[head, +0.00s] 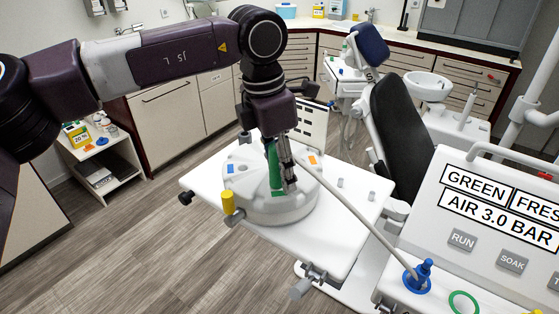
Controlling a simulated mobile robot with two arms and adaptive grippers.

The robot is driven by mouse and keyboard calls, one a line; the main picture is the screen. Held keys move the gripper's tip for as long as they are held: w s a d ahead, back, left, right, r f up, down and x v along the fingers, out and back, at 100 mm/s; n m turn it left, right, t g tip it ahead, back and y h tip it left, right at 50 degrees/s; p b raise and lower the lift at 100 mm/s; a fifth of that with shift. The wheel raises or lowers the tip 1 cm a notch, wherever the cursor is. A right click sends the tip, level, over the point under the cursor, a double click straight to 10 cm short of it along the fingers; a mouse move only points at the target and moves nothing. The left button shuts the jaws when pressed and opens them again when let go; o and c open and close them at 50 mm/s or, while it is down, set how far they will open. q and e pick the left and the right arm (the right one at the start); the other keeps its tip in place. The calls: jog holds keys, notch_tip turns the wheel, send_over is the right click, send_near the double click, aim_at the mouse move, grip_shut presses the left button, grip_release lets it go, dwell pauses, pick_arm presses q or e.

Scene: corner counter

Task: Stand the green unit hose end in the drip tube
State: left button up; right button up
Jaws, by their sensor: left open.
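My left gripper (283,180) points down over a round white drum-like unit (290,211) on a white tray table. It is open. A green upright piece (275,166) stands right at its fingers; I cannot tell whether it is the drip tube or part of the hose end. A pale hose (349,212) runs from a blue fitting (417,277) on the right-hand unit up to the gripper's fingers. Its far end is hidden or blends with the grey fingers, so I cannot tell how it sits. My right gripper is not in view.
A panel reading GREEN and AIR 3.0 BAR (493,201) stands at the right, with a green ring (464,303) below it. A yellow knob (227,202) sits at the drum's left. A dark dental chair (403,130) is behind. The table's right part is mostly clear.

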pick_arm(q)
grip_shut()
jog(key=shift+r, duration=0.25)
jog(key=shift+r+p, duration=0.45)
jog(key=shift+r, duration=0.05)
jog(key=shift+r+p, duration=0.9)
jog(key=shift+r, duration=0.7)
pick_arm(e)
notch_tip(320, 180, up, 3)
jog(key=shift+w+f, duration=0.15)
